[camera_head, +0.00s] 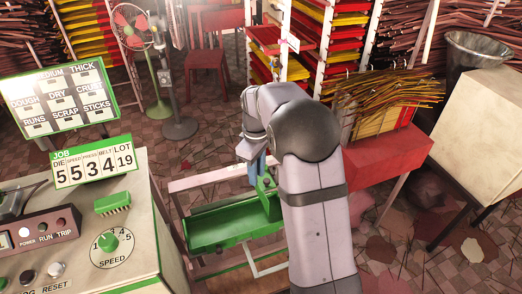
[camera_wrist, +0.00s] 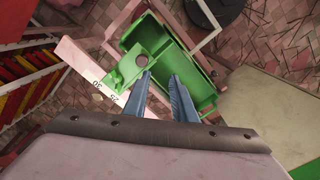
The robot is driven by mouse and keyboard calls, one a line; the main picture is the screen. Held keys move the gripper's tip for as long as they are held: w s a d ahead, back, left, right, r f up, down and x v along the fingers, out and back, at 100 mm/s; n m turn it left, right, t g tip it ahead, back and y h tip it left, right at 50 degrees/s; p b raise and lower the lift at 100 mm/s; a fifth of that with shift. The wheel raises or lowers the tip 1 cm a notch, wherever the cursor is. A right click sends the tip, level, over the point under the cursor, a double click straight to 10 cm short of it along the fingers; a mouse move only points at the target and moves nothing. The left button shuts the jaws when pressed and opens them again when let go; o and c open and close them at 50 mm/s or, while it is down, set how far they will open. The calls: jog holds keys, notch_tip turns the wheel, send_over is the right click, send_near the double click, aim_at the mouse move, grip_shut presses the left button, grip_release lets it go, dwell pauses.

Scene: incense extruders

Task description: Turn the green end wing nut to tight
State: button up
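The green trough (camera_head: 222,227) sits on a pale frame in the middle of the head view. It also shows in the wrist view (camera_wrist: 198,88). Its green end piece (camera_head: 266,186) stands at the right end, partly behind my arm. In the wrist view the end piece (camera_wrist: 122,72) carries a round grey-brown spot (camera_wrist: 142,60), perhaps the wing nut or its screw; the wings are not clear. My gripper (camera_head: 256,168) has blue fingers just above the end piece. In the wrist view my gripper (camera_wrist: 163,76) is open, with nothing seen between its fingertips. The left fingertip overlaps the end piece's edge.
A white scale strip (camera_wrist: 82,62) with numbers runs beside the end piece. The control console (camera_head: 110,235) with a green speed knob (camera_head: 108,242) stands at the left. A red table (camera_head: 388,160) with incense sticks stands at the right. Tiled floor lies around the frame.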

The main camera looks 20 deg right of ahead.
jog(key=w+d+r+n+p, duration=0.1)
jog(key=w, duration=0.1)
jog(key=w+d+n+p, duration=0.1)
jog(key=w+d, duration=0.1)
jog(key=w, duration=0.1)
jog(key=w+d+r+n+p, duration=0.1)
jog(key=w+n+p, duration=0.1)
jog(key=w, duration=0.1)
jog(key=shift+w+d+r, duration=0.2)
jog(key=shift+d+r, duration=0.05)
jog(key=shift+r, duration=0.05)
jog(key=shift+f, duration=0.15)
jog(key=shift+f+p, duration=1.5)
jog(key=shift+f, duration=2.05)
grip_shut()
